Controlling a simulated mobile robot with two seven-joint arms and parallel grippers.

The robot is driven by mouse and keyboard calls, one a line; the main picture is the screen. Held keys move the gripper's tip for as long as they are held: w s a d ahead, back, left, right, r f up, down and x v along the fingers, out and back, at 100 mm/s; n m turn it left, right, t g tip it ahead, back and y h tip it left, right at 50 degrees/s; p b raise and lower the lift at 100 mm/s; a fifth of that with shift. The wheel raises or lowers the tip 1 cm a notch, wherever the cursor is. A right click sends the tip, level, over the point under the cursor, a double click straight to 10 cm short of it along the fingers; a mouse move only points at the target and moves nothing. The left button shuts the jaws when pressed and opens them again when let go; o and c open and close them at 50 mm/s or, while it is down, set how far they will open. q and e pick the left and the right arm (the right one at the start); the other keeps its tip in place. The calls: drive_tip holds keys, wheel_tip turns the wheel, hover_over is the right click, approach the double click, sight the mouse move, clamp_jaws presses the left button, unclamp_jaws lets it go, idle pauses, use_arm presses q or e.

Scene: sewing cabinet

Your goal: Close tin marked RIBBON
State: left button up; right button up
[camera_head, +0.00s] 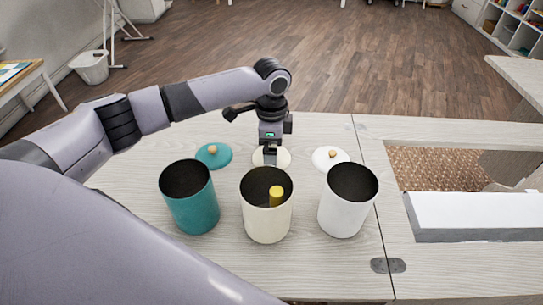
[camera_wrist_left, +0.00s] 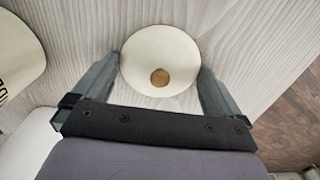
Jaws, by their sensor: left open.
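Three open tins stand in a row on the table: a teal tin (camera_head: 190,210), a cream tin (camera_head: 267,222) holding a yellow cylindrical thing (camera_head: 276,196), and a white tin (camera_head: 341,215). No label is readable, so I cannot tell which is RIBBON. Part of a cream tin with cut-off dark letters shows in the left wrist view (camera_wrist_left: 18,50). The cream lid (camera_head: 284,157) lies behind the cream tin. My left gripper (camera_head: 270,158) is open above this lid; in the left wrist view the fingers flank the lid (camera_wrist_left: 150,55) and its wooden knob (camera_wrist_left: 159,77). My right gripper is not in view.
A teal lid (camera_head: 222,160) lies left of the cream lid and a white lid (camera_head: 322,163) right of it, both flat on the table (camera_head: 335,265). An opening with a white-topped block (camera_head: 475,212) is at the right. The table's back strip is clear.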

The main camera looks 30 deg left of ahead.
use_arm(q)
drive_tip(key=c, duration=1.1)
drive_tip(key=shift+s, duration=0.1)
drive_tip(key=c, duration=0.3)
drive_tip(key=shift+f, duration=0.1)
drive_tip(key=shift+s, duration=0.1)
drive_tip(key=shift+c, duration=0.2)
drive_tip(key=shift+r, duration=0.25)
drive_tip(key=shift+c, duration=0.5)
drive_tip(key=r+p, duration=0.1)
drive_tip(key=r, duration=0.9)
drive_tip(key=r+p, duration=0.1)
drive_tip(key=r, duration=0.8)
drive_tip(key=shift+w+r, duration=0.2)
drive_tip(key=shift+r, duration=0.2)
clamp_jaws()
